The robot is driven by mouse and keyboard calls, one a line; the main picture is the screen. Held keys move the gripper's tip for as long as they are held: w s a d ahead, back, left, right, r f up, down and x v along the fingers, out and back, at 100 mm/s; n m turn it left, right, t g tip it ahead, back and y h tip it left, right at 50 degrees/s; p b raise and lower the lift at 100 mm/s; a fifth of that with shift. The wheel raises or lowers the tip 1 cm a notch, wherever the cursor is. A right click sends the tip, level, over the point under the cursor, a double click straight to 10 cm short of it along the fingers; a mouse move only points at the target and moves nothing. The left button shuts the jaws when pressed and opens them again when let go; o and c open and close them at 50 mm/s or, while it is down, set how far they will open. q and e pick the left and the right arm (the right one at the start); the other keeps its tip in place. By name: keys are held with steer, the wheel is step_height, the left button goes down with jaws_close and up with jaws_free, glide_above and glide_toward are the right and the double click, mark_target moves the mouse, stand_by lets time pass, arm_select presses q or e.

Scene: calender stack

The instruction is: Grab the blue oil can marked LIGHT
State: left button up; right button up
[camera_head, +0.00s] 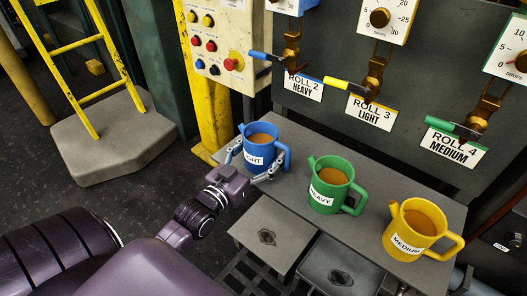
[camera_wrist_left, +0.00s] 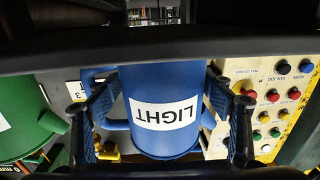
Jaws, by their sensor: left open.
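The blue oil can (camera_head: 262,142) with a white LIGHT label stands upright at the left end of the grey shelf (camera_head: 375,170). It holds brown liquid. My left gripper (camera_head: 253,164) is open at the can, with one finger on each side of its body. In the left wrist view the blue can (camera_wrist_left: 160,85) fills the middle between the two fingers, its label upside down. There, small gaps seem to show beside the can, but I cannot tell if either finger touches it. My right gripper is not in view.
A green can (camera_head: 327,180) marked HEAVY stands right of the blue one, and a yellow can (camera_head: 414,222) marked MEDIUM farther right. A yellow post (camera_head: 207,90) and a button panel (camera_head: 222,40) rise behind the blue can. Grey plates (camera_head: 265,238) lie in front.

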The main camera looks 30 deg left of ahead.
mark_target(271, 138)
arm_select(q)
steer(key=shift+w+a+r+b, duration=0.15)
steer(key=shift+w+b, duration=0.15)
steer(key=shift+w, duration=1)
steer(key=shift+w+a+r+b, duration=0.1)
steer(key=shift+w+b, duration=0.15)
steer(key=shift+w, duration=1.05)
jaws_close()
